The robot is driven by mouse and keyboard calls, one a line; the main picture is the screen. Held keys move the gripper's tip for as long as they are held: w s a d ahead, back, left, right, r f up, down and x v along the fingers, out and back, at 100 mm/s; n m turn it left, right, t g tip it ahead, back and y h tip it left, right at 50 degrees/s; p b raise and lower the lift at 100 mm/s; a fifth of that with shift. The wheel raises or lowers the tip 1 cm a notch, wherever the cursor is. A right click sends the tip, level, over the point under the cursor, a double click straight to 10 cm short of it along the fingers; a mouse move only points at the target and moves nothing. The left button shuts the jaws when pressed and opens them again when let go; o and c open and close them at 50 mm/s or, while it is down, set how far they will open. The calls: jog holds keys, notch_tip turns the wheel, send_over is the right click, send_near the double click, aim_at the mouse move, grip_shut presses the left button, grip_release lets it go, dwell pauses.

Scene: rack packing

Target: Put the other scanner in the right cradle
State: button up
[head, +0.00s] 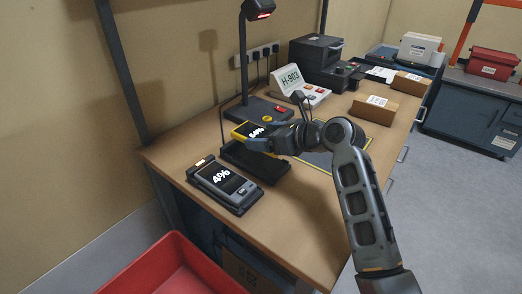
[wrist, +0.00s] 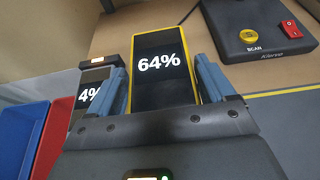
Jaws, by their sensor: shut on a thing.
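My gripper (head: 272,138) is shut on a yellow-edged scanner (head: 245,130) whose screen reads 64%. The wrist view shows this scanner (wrist: 160,65) between the two blue fingers. In the head view the scanner is above the right cradle (head: 262,168), a dark tray near the table's front edge. The cradle looks empty; whether the scanner touches it I cannot tell. A dark scanner reading 4% (head: 222,179) lies in the left cradle (head: 238,208), and it also shows at the left of the wrist view (wrist: 88,92).
A stand with a lamp-like head (head: 258,10) rises from a dark base with yellow and red buttons (head: 270,112) behind the cradles. A red bin (head: 165,270) is below the front edge.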

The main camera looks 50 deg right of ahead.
aim_at(261, 162)
jog(key=shift+w+a+f, duration=0.35)
jog(key=shift+w+a, duration=0.05)
jog(key=shift+f, duration=2)
jog(key=shift+f, duration=0.15)
jog(key=shift+a+f, duration=0.1)
jog(key=shift+f, duration=0.25)
jog(key=shift+f, duration=0.1)
jog(key=o, duration=1.2)
